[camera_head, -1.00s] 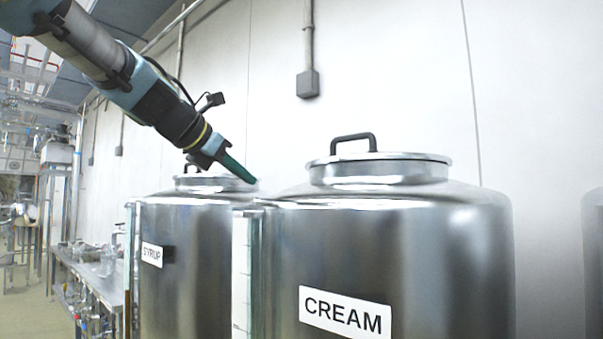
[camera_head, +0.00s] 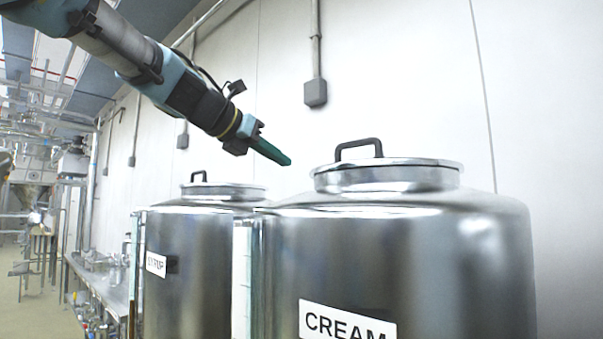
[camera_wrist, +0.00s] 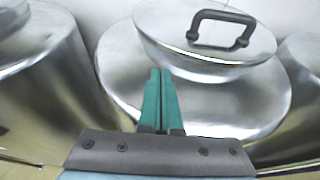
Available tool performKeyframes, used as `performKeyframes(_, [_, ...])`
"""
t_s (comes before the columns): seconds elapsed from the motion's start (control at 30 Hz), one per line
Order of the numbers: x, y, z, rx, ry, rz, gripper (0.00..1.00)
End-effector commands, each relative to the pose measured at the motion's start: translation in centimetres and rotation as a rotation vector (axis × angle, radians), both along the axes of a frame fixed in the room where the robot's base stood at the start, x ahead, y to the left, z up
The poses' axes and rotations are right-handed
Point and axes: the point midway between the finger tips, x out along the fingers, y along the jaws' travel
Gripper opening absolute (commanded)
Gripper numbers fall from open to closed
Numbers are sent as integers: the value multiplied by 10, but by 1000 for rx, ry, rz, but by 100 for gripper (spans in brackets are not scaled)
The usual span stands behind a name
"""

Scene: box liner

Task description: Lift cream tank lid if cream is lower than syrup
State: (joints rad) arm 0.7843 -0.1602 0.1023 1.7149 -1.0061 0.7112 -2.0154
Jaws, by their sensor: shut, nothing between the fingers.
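The cream tank (camera_head: 400,260) is a large steel cylinder labelled CREAM at the right of the head view. Its round lid (camera_head: 388,163) sits on the neck, with a dark handle (camera_head: 358,146) on top. The syrup tank (camera_head: 190,270) stands behind it to the left, with its own lid (camera_head: 222,187). My gripper (camera_head: 288,160) is shut and empty, above and left of the cream lid. In the wrist view its green fingers (camera_wrist: 162,75) are together, pointing toward a tank lid (camera_wrist: 205,30) with a dark handle (camera_wrist: 220,30).
A clear upright gauge tube (camera_head: 241,280) stands at the left side of the cream tank. A white wall (camera_head: 420,70) with a grey conduit box (camera_head: 316,92) is behind the tanks.

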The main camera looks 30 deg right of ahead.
Motion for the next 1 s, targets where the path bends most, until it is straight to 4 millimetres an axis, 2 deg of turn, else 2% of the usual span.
performKeyframes(0.5, [19,-75,-27,3,2,-3,0])
performKeyframes(0.7, [22,-87,-31,2,-1,-2,0])
performKeyframes(1.0, [23,-88,-32,1,-2,-1,0])
